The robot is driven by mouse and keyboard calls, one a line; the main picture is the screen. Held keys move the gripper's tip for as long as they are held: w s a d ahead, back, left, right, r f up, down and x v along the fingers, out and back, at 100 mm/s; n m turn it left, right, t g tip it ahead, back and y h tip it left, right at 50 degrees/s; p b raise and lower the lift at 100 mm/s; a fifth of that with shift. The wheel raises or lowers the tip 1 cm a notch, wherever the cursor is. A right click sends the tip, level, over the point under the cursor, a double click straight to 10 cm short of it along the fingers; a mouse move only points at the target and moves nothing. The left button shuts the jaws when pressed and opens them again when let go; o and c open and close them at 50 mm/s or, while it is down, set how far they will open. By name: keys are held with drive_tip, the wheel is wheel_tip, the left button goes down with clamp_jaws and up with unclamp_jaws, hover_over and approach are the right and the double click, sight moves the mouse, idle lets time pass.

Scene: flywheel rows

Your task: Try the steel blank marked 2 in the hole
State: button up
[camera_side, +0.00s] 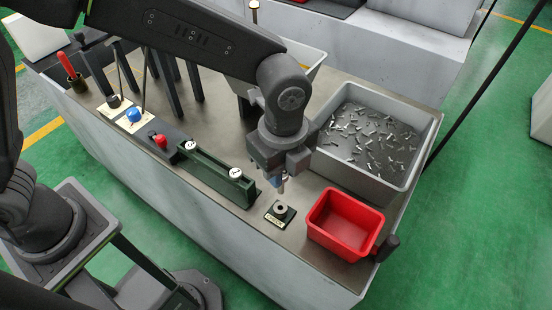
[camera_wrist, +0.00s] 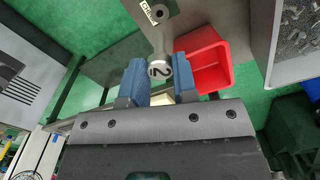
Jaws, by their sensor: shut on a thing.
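The steel blank marked 2 (camera_wrist: 158,71) is a short bright cylinder with its number on the end face. My gripper (camera_wrist: 159,85) is shut on it with blue fingers, one on each side. The blank is apart from the ring, as far as I can tell. The fixture also shows at the top of the wrist view (camera_wrist: 158,12), with a label. A dark green rack (camera_side: 213,168) holds two more steel blanks, one at each end.
A red bin (camera_side: 322,237) stands just right of the fixture. A large grey bin (camera_side: 432,130) with many small metal pieces is behind it. A red button (camera_side: 160,141) and blue knob (camera_side: 133,114) are at left. The bench's front edge is close to the fixture.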

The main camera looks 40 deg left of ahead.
sight(281, 193)
drive_tip(key=shift+f, duration=2.6)
drive_tip(key=shift+f, duration=0.4)
idle(0.3)
drive_tip(key=shift+r, duration=1.5)
drive_tip(key=shift+r, duration=1.55)
drive_tip(key=shift+f, duration=0.1)
drive_tip(key=shift+f, duration=2.6)
drive_tip(key=shift+f, duration=0.5)
